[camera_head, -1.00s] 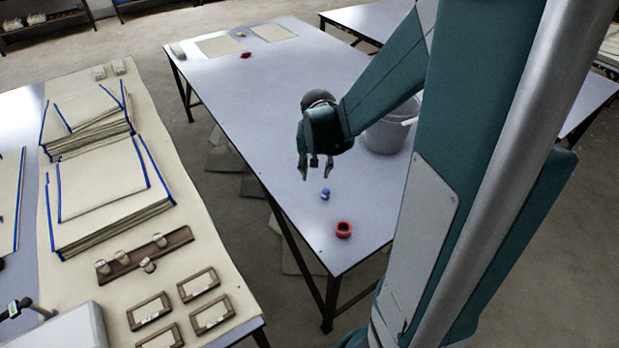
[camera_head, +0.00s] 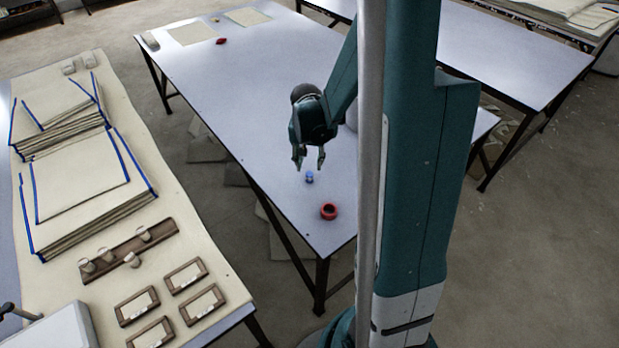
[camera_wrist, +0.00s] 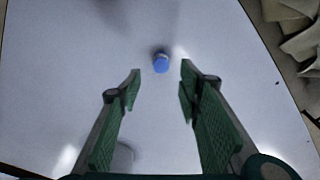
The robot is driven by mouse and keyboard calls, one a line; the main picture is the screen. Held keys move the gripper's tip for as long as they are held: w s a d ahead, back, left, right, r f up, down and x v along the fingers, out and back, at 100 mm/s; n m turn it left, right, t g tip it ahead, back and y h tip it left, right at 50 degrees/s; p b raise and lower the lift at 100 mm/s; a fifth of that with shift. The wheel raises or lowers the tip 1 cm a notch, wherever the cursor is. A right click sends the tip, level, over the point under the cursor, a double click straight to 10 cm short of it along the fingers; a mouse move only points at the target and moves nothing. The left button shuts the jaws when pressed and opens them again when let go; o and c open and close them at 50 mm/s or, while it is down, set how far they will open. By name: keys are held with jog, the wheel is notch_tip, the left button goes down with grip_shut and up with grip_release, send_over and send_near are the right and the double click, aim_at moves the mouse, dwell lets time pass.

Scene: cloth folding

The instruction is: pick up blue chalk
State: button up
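The blue chalk (camera_head: 309,177) is a small blue piece on the pale table (camera_head: 240,110), near its front end. It also shows in the wrist view (camera_wrist: 161,63), just beyond the fingertips and roughly centred between them. My gripper (camera_head: 309,163) is open and empty, pointing down just above and behind the chalk in the head view. In the wrist view its two green-padded fingers (camera_wrist: 160,72) are spread wide, with nothing between them. The chalk does not appear to be touched by either finger.
A red ring-shaped roll (camera_head: 329,212) lies close in front of the chalk. A small red item (camera_head: 221,41) lies at the far end. A grey bucket (camera_head: 352,115) is mostly hidden behind my arm. The table is clear left of the gripper.

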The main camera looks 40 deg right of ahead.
aim_at(309, 173)
jog(key=shift+w+d+f+b, duration=0.15)
jog(key=shift+f+b, duration=0.15)
jog(key=shift+f, duration=1)
jog(key=shift+w+d+f+b, duration=0.1)
jog(key=shift+f+b, duration=0.35)
jog(key=shift+f, duration=0.85)
jog(key=shift+w+d+f+b, duration=0.1)
jog(key=shift+f+b, duration=0.35)
jog(key=shift+f, duration=0.85)
jog(key=c, duration=1)
